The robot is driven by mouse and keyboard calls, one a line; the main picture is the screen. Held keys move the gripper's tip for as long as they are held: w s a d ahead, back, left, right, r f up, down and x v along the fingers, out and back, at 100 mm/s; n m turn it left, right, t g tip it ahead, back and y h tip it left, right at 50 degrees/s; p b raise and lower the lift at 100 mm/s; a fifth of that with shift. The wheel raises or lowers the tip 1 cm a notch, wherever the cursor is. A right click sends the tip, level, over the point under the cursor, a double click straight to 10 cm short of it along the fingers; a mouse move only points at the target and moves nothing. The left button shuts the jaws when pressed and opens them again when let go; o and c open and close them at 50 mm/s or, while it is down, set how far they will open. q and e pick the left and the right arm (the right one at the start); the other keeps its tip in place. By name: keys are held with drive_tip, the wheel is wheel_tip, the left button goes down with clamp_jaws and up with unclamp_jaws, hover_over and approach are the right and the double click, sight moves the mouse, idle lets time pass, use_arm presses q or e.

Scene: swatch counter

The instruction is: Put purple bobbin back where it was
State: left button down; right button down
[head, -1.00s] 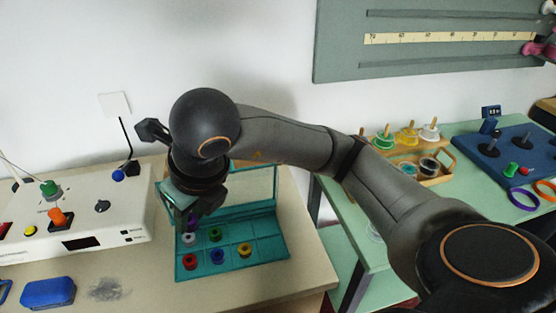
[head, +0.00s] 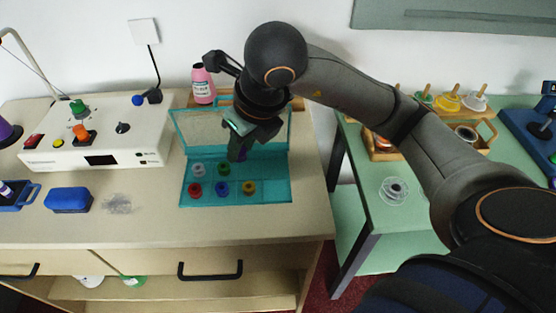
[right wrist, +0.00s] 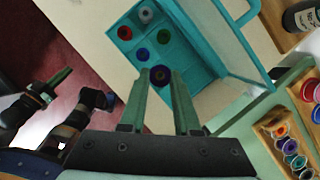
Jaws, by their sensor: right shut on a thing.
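My right gripper (head: 238,156) is shut on the purple bobbin (right wrist: 160,76), which shows between its two fingers in the right wrist view. It holds the bobbin over the open teal case (head: 184,203), near the back row. White (head: 197,169), green (head: 223,169), red (head: 194,190), blue (head: 222,189) and yellow (head: 249,187) bobbins sit in the case. The back right compartment shows no bobbin, though the gripper partly covers that area. My left gripper (right wrist: 60,78) appears at the left of the right wrist view; its jaw opening is unclear.
The case's raised lid (head: 200,125) stands behind the compartments, with a pink bottle (head: 203,84) beyond it. A white control box (head: 100,140) and a blue block (head: 68,200) are to the left. A green table (head: 375,215) stands at right past a gap.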

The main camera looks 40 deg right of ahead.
drive_tip(key=d+f, duration=0.2)
drive_tip(key=d, duration=0.2)
hover_over(273, 168)
drive_tip(key=s, duration=0.1)
drive_tip(key=f+b, duration=0.1)
drive_tip(key=f, duration=0.4)
drive_tip(key=shift+s+f, duration=0.1)
drive_tip(key=shift+s, duration=0.1)
drive_tip(key=shift+d+f, duration=0.2)
drive_tip(key=shift+f, duration=0.95)
drive_tip(key=shift+w+f, duration=0.1)
drive_tip(key=shift+f, duration=0.45)
drive_tip(key=shift+f, duration=0.25)
drive_tip(key=c, duration=0.9)
unclamp_jaws()
drive_tip(key=shift+r, duration=0.1)
drive_tip(key=shift+r, duration=0.1)
